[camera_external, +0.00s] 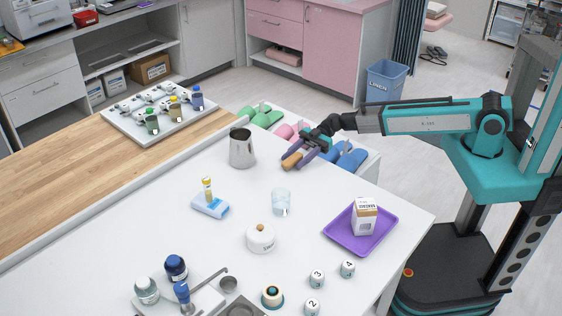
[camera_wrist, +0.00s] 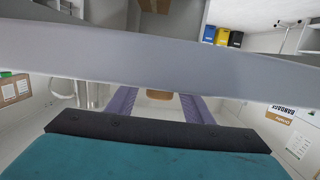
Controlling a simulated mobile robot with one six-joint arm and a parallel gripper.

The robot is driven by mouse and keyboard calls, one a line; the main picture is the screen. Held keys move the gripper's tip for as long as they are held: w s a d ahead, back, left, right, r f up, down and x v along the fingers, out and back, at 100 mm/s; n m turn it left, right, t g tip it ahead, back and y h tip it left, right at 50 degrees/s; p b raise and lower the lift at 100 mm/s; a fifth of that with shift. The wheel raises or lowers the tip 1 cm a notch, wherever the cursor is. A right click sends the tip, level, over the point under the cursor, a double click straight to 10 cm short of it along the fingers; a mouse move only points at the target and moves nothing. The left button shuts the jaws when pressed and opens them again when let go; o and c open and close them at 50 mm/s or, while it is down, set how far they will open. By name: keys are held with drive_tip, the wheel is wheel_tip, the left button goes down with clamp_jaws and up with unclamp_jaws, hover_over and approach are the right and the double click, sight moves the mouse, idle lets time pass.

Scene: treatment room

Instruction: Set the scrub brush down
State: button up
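The scrub brush (camera_external: 292,160) shows as a small tan wooden piece between the purple fingers of my gripper (camera_external: 299,158). My gripper is shut on it, over the back edge of the white table (camera_external: 330,180). The external view does not clearly show how high the brush is above the table. In the wrist view, the tan end of the brush (camera_wrist: 160,95) shows between the two fingers (camera_wrist: 160,104). A large grey bar crosses that view, and the bristles cannot be made out.
A metal pitcher (camera_external: 242,150) stands left of my gripper, and a glass (camera_external: 281,203) stands nearer the front. A purple tray (camera_external: 338,241) holds a carton (camera_external: 365,216). Several coloured slippers (camera_external: 349,160) lie behind the table edge. White tabletop between glass and tray is clear.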

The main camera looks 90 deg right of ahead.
drive_tip(key=shift+r, duration=0.1)
drive_tip(key=b+v, duration=0.2)
drive_tip(key=v, duration=1)
idle(1.0)
